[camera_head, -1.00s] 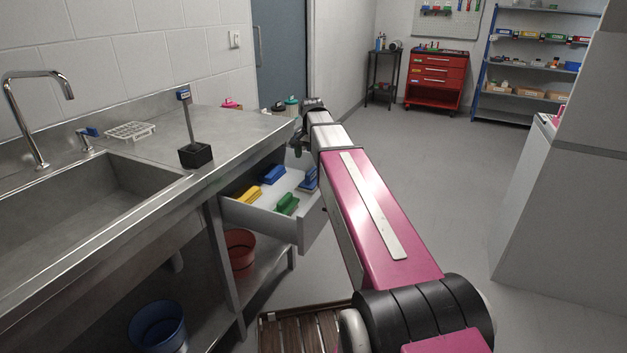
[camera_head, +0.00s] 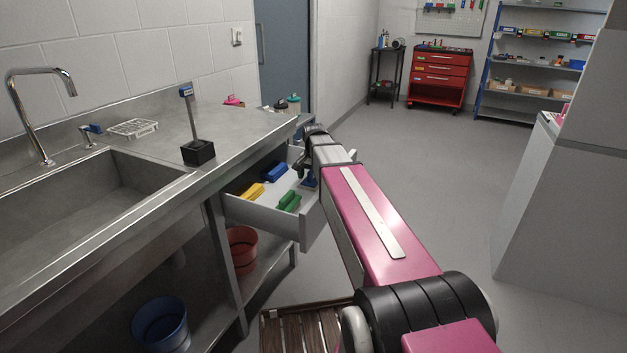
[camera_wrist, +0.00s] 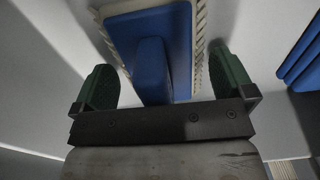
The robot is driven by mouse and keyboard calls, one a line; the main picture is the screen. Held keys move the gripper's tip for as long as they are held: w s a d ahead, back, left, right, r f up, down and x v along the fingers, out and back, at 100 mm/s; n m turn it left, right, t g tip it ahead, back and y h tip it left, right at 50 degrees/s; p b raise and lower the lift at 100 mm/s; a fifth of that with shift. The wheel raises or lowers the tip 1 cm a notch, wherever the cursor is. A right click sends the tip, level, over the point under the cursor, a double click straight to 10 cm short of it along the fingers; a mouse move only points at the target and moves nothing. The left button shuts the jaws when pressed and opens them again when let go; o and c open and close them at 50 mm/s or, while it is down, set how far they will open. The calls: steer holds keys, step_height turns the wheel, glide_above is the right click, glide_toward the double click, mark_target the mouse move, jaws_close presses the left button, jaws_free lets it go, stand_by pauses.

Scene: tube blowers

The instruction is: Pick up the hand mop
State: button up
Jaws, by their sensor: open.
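A blue hand tool with a raised blue handle (camera_wrist: 152,70) and a pale, fringed rim lies in the open drawer, seen in the wrist view. It looks like the hand mop, though I cannot be sure of its type. My gripper (camera_wrist: 165,77) is open, with one green-padded finger on each side of the tool. I cannot tell whether the fingers touch it. In the head view the tool (camera_head: 309,180) is mostly hidden behind my arm at the drawer's right side.
The drawer (camera_head: 275,222) also holds a yellow brush (camera_head: 252,192), a green one (camera_head: 289,201) and another blue one (camera_head: 275,171). Drawer walls surround my gripper. The steel counter (camera_head: 240,130) is above left. Red (camera_head: 243,250) and blue (camera_head: 160,325) buckets stand below.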

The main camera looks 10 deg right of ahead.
steer(key=c, duration=1)
steer(key=shift+r, duration=0.1)
steer(key=shift+r, duration=0.45)
steer(key=r, duration=0.3)
steer(key=shift+s+a+r, duration=0.3)
steer(key=shift+s+a, duration=0.1)
steer(key=s+a+r, duration=0.4)
steer(key=a, duration=0.1)
steer(key=s+a+r, duration=0.2)
steer(key=a, duration=0.1)
steer(key=shift+s+a+r, duration=0.1)
steer(key=shift+s, duration=0.25)
steer(key=shift+o, duration=0.8)
